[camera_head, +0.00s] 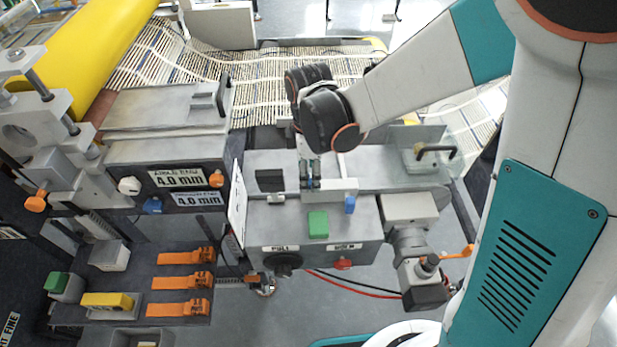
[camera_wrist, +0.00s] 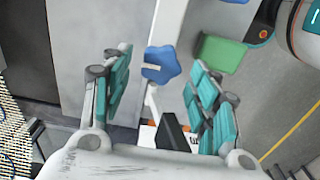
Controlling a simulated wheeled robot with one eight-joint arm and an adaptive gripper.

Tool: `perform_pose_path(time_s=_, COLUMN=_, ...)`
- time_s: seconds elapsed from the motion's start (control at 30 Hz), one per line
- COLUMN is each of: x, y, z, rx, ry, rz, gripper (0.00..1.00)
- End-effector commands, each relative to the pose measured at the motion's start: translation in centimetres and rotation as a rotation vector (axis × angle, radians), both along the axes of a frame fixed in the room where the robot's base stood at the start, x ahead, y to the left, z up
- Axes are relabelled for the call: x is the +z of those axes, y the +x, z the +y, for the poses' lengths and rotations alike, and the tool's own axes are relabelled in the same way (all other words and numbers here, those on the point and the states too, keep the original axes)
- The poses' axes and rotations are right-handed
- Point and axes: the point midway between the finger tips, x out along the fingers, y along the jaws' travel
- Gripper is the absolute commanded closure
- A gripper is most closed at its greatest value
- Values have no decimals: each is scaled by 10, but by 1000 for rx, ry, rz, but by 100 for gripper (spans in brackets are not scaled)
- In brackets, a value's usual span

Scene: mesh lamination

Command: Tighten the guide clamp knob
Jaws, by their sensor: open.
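A blue lobed knob (camera_wrist: 161,65) with a pale mark on its face sits on a pale bar in the wrist view. My gripper (camera_wrist: 160,78) is open, with one teal-padded finger on each side of the knob and visible gaps to both. In the head view my gripper (camera_head: 311,172) points down at the grey guide on the machine's top. My gripper largely hides the knob there. I cannot tell how far the fingertips are above it.
A green block (camera_head: 318,224) and a blue part (camera_head: 350,204) are close by. A black block (camera_head: 270,180) stands left of my gripper. A black knob (camera_head: 282,264) and a red knob (camera_head: 342,263) are on the front panel. Orange clamps (camera_head: 185,282) lie on the lower left shelf.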

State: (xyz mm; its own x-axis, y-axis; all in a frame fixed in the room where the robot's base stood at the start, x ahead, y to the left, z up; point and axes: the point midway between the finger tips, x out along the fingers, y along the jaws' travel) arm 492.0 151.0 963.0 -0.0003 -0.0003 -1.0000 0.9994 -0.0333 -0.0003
Motion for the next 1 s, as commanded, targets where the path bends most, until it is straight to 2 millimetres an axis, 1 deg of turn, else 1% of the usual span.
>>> perform_pose_path(time_s=0.03, x=-6, y=0, z=0, rx=0, ry=0, rz=0, gripper=45)
perform_pose_path(time_s=0.13, x=-11, y=0, z=0, rx=-1, ry=0, rz=0, gripper=45)
perform_pose_path(time_s=0.47, x=-12, y=0, z=0, rx=-1, ry=0, rz=0, gripper=45)
perform_pose_path(time_s=0.5, x=-12, y=0, z=0, rx=-1, ry=0, rz=0, gripper=50)
perform_pose_path(time_s=0.57, x=-12, y=0, z=0, rx=-1, ry=0, rz=0, gripper=63)
perform_pose_path(time_s=0.6, x=-12, y=0, z=0, rx=-1, ry=0, rz=0, gripper=72)
perform_pose_path(time_s=0.67, x=-12, y=0, z=0, rx=-1, ry=0, rz=0, gripper=86)
perform_pose_path(time_s=0.7, x=-12, y=0, z=0, rx=-1, ry=0, rz=0, gripper=89)
perform_pose_path(time_s=1.0, x=-12, y=0, z=0, rx=-21, ry=0, rz=0, gripper=89)
